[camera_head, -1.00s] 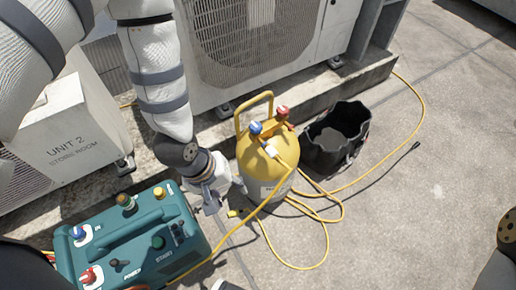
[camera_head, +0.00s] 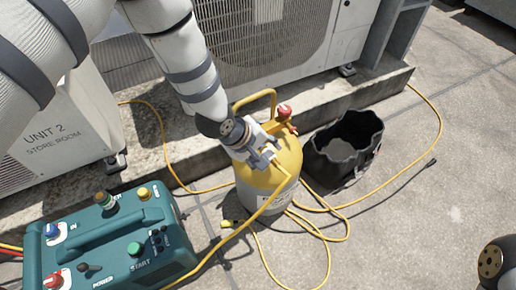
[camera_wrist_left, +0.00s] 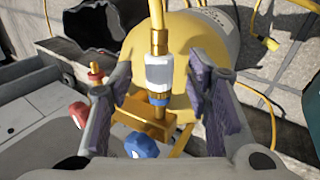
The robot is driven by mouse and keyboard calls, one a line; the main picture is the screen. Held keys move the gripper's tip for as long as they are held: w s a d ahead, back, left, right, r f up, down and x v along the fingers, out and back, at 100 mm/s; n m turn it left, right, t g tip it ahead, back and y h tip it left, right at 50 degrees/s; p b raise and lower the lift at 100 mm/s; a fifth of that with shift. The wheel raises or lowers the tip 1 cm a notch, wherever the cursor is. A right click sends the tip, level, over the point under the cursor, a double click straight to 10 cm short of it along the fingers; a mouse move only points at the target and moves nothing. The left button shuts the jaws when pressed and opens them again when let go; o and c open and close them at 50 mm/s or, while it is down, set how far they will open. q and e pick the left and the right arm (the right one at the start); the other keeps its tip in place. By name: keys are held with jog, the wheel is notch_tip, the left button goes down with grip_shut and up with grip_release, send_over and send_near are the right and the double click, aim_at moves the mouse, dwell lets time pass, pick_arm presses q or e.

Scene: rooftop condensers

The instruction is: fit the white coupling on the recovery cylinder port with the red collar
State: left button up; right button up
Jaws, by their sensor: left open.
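The yellow recovery cylinder (camera_head: 284,158) stands upright on the ground in the head view. In the left wrist view the white coupling (camera_wrist_left: 159,72), on the end of the yellow hose (camera_wrist_left: 158,14), sits in line on the port with the blue collar (camera_wrist_left: 159,99). The port with the red collar (camera_wrist_left: 95,76) is left of it and looks bare. A red valve knob (camera_wrist_left: 79,114) and a blue valve knob (camera_wrist_left: 141,145) are by the ports. My left gripper (camera_wrist_left: 160,78) is open, one finger on each side of the coupling, with gaps.
A teal recovery machine (camera_head: 110,245) stands at lower left. A black bucket (camera_head: 345,150) is just right of the cylinder. Yellow hose loops (camera_head: 328,238) lie on the concrete. The condenser (camera_head: 255,60) stands behind on a plinth.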

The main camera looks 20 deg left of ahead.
pick_arm(q)
jog(key=shift+w+f, duration=0.1)
jog(key=shift+f, duration=0.05)
jog(key=c, duration=1)
grip_shut()
jog(key=shift+s+d, duration=0.2)
jog(key=shift+d, duration=0.1)
jog(key=shift+s+d+p, duration=0.55)
jog(key=shift+d, duration=0.4)
jog(key=shift+s+d+p, duration=0.55)
jog(key=shift+d, duration=0.35)
